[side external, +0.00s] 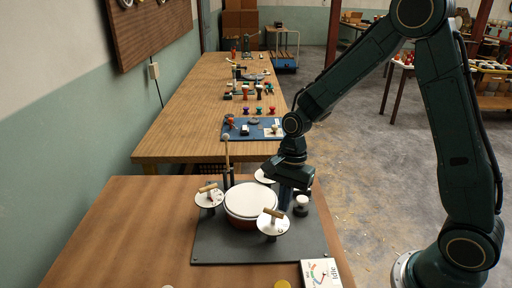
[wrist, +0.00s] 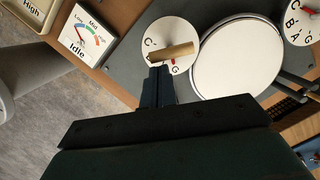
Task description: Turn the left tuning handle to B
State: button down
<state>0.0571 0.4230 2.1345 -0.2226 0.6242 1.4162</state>
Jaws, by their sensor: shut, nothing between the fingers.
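A white-headed drum (side external: 248,200) stands on a dark grey board. A white dial (side external: 209,200) with a wooden handle (side external: 208,187) is left of it. Another dial (side external: 270,229) with a wooden handle (side external: 274,213) is at its front right. In the wrist view this nearer dial (wrist: 152,34) shows C and G, with a red mark beside G; its handle (wrist: 170,52) hides other letters. The farther dial (wrist: 298,30) shows C, B and A and a red pointer, cut by the frame. My gripper (wrist: 159,69) is shut and empty, its tips close beside the nearer handle; contact is unclear.
A gauge card marked Idle (side external: 322,273) lies at the board's front right corner. An upright stick (side external: 226,155) rises behind the drum. The brown tabletop (side external: 120,235) is clear on the left.

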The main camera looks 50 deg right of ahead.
jog(key=shift+s+a+m, duration=0.15)
jog(key=shift+s+m, duration=0.15)
jog(key=shift+m, duration=0.9)
jog(key=shift+s+a+m+t, duration=0.2)
jog(key=shift+m+t, duration=0.2)
jog(key=shift+m, duration=0.6)
jog(key=m, duration=0.3)
jog(key=a+m, duration=0.1)
jog(key=shift+s+m+t, duration=0.3)
jog(key=shift+t, duration=0.1)
jog(key=shift+a, duration=0.15)
jog(key=shift+s+a, duration=0.1)
jog(key=shift+a, duration=0.05)
jog(key=shift+s+f, duration=0.1)
jog(key=shift+f, duration=0.05)
dwell(0.3)
